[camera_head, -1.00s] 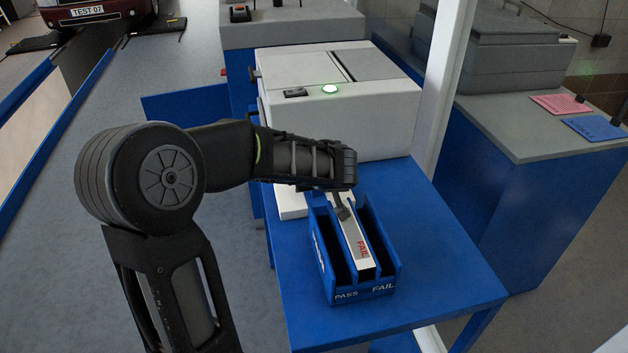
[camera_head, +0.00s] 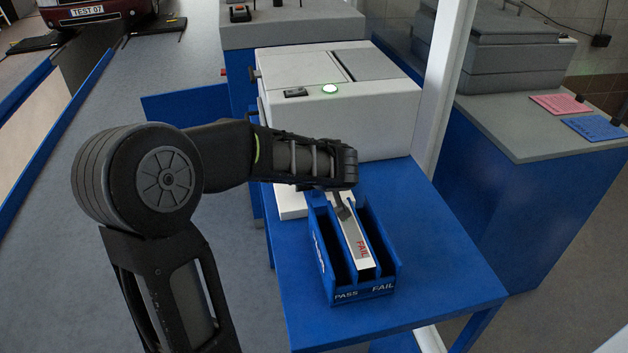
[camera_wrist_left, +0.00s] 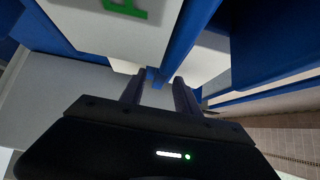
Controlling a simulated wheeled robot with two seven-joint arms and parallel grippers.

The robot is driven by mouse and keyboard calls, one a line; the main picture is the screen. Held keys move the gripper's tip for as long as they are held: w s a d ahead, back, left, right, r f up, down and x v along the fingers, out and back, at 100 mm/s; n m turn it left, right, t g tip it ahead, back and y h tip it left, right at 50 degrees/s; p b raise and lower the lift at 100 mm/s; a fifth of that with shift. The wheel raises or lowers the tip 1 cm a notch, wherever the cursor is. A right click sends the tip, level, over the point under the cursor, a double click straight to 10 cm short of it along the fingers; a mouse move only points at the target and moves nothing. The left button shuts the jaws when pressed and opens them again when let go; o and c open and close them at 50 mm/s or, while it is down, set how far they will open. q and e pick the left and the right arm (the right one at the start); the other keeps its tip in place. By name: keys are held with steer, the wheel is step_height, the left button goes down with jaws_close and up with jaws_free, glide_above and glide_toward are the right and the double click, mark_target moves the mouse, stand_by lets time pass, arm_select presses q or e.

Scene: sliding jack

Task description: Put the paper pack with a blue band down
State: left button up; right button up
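A white surface marked FAIL in red (camera_head: 355,242) lies along the tray's middle, just below the fingers. In the left wrist view the two fingers (camera_wrist_left: 158,90) stand apart. A small blue patch (camera_wrist_left: 156,75) with white beside it shows between their tips. It may be the band of the paper pack, but I cannot tell it from the tray's blue walls. Whether the fingers press on anything is not clear. My right gripper is out of view.
A white machine (camera_head: 385,115) with a lit green button stands behind the tray on the blue table (camera_head: 440,270). A white post (camera_head: 444,75) rises at its right. A grey-topped cabinet (camera_head: 520,140) holds pink and blue pads. The table right of the tray is clear.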

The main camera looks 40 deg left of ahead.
arm_select(q)
steer(key=b+v, duration=0.1)
steer(key=v, duration=1)
steer(key=shift+s+d+r+b, duration=0.2)
steer(key=shift+b, duration=0.15)
